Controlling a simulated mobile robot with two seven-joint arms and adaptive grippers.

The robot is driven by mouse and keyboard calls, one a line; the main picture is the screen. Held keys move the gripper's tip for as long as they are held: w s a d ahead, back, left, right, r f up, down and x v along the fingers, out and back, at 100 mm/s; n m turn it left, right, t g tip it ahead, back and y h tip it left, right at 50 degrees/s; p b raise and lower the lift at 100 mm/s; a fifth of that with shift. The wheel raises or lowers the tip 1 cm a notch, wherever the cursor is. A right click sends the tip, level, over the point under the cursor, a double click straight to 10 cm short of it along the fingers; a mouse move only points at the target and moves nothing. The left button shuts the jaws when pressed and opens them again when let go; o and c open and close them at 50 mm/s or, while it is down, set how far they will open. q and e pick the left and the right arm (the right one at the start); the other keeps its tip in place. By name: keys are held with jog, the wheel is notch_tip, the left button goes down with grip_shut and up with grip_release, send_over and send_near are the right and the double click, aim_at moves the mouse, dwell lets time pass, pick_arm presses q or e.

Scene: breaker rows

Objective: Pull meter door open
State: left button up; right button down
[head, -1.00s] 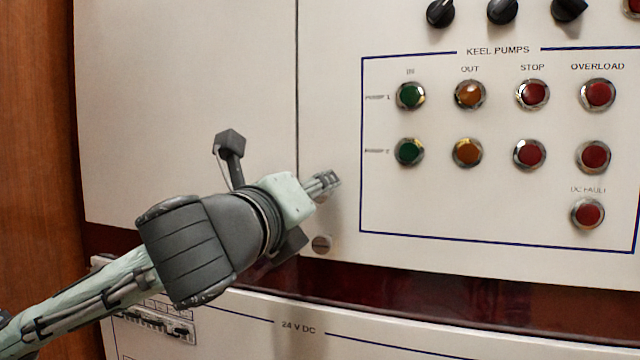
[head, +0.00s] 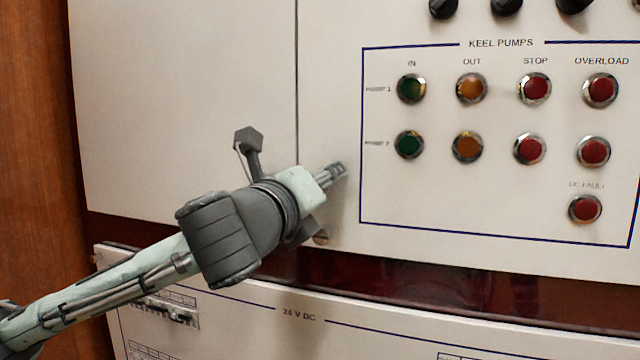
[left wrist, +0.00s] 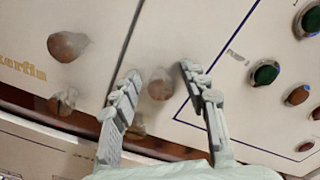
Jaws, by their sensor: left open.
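A pale cabinet panel (head: 330,90) with a KEEL PUMPS button group stands right of a vertical seam. No label in view marks a meter door. My left gripper (head: 338,172) is in front of this panel's lower left part. In the left wrist view my left gripper (left wrist: 157,72) is open, its fingers apart. A round brownish knob (left wrist: 160,84) shows between the fingers, on the panel right of the seam; contact cannot be told. In the head view my gripper seems to hide this knob. My right gripper is not in view.
A plain panel (head: 180,100) lies left of the seam; the left wrist view shows another knob (left wrist: 68,46) on it. A round fastener (head: 323,237) sits below my gripper. Coloured buttons (head: 410,146) are close on the right. A 24 V DC panel (head: 380,335) lies below.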

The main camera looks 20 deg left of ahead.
pick_arm(q)
grip_shut()
dwell(0.5)
